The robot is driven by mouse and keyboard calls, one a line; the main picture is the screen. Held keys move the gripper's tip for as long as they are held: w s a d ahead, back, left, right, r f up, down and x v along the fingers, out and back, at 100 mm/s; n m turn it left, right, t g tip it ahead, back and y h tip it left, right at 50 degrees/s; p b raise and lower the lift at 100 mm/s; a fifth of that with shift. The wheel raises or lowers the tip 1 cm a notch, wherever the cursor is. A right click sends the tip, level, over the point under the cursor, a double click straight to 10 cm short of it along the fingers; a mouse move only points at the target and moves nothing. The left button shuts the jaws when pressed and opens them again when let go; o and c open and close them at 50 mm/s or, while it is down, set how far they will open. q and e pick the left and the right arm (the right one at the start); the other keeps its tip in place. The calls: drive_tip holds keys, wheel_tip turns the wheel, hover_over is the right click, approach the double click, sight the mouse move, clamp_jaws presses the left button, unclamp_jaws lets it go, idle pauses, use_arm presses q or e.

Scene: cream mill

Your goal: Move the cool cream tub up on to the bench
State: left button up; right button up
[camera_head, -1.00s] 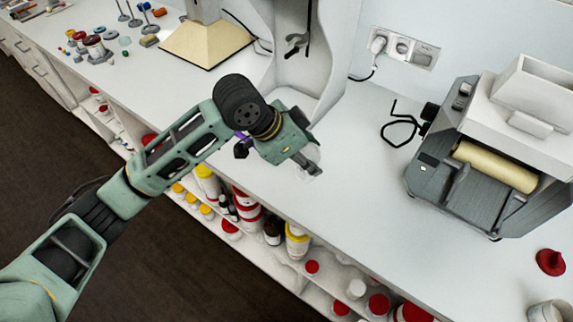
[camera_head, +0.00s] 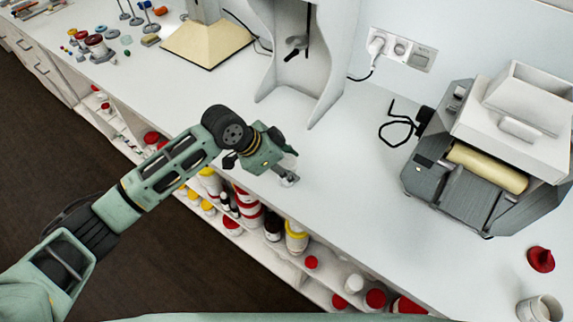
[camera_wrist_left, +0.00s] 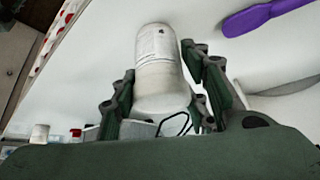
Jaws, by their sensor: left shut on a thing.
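My left gripper (camera_head: 290,178) is over the front edge of the white bench (camera_head: 350,190). In the left wrist view the left gripper (camera_wrist_left: 160,65) is shut on a white tub (camera_wrist_left: 161,70) with a printed label, one finger on each side. In the head view the tub is hard to make out, a small pale shape at the fingertips. I cannot tell whether it touches the bench top. My right gripper is not in view.
A shelf of bottles lies under the bench edge. A purple spatula (camera_wrist_left: 265,15) lies near the tub. The middle bench top is clear.

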use_arm(q)
drive_tip(key=o, duration=1.1)
drive_tip(key=shift+f, duration=0.1)
drive_tip(key=shift+o, duration=0.6)
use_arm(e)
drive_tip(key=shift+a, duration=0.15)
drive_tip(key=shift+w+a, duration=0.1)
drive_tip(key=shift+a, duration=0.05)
use_arm(q)
drive_tip(key=b+v, duration=0.2)
drive_tip(key=v, duration=1)
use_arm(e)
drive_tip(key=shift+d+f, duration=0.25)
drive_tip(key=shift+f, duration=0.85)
